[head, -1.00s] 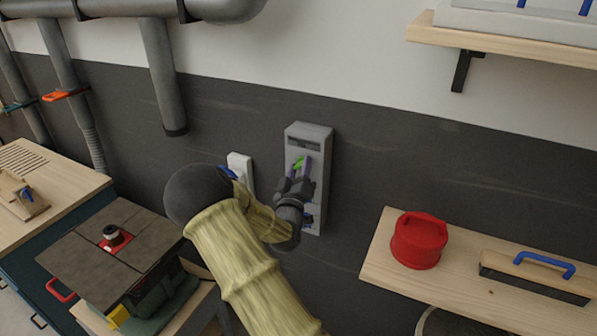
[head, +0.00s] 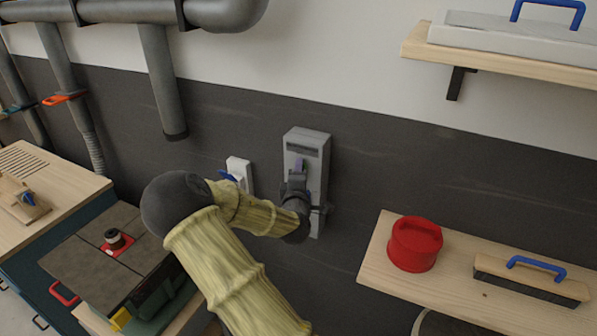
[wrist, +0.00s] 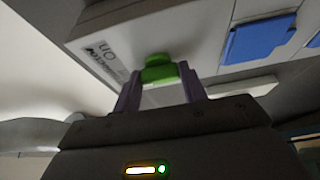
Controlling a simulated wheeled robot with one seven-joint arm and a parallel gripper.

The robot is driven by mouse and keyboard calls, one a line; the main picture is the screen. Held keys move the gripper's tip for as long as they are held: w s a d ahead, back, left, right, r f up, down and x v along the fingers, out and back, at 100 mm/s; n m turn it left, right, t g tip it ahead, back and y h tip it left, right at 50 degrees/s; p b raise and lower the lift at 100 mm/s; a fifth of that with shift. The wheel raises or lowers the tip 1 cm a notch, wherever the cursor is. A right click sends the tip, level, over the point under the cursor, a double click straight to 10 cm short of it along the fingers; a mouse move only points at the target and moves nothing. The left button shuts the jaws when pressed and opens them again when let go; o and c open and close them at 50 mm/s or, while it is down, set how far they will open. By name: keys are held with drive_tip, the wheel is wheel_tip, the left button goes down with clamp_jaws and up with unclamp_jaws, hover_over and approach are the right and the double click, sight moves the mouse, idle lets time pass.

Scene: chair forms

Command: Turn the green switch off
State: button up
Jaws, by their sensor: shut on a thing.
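The green switch (wrist: 159,68) sits between the two purple-grey fingers of my gripper (wrist: 160,78) in the wrist view, and the fingers are shut on it. A label with "On" (wrist: 103,55) shows on the box beside the switch. In the head view, the tall grey switch box (head: 318,165) is mounted on the dark wall panel. My gripper (head: 298,168) is up against the front of the box there and hides the green switch.
A blue switch (wrist: 258,40) is on the same box. A white wall switch with a blue lever (head: 238,172) is just left. A wooden shelf (head: 378,268) at right holds a red container (head: 414,245) and a blue-handled brush (head: 530,275). A machine table (head: 105,250) stands lower left.

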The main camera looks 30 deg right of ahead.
drive_tip(key=shift+a+f+n, duration=0.1)
drive_tip(key=shift+n, duration=0.2)
drive_tip(key=o, duration=1)
